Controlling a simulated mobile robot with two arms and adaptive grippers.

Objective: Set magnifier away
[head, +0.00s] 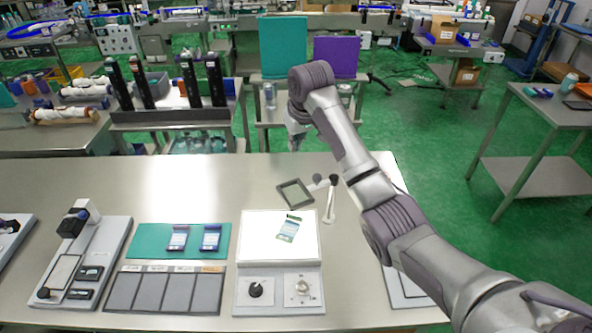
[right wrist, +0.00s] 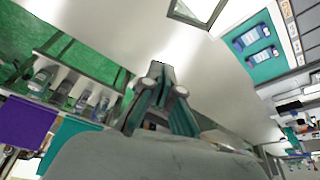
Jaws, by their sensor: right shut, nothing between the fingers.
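The magnifier (head: 295,193) has a square dark-rimmed frame on a short jointed arm with an upright stand. It is on the metal table just behind the white lit panel (head: 252,238). My left gripper is out of view.
A teal mat (head: 150,241) with two packets and a row of grey slots (head: 150,293) are to the left. Dark upright devices (head: 217,82) stand on a bench behind. The table's back left is clear.

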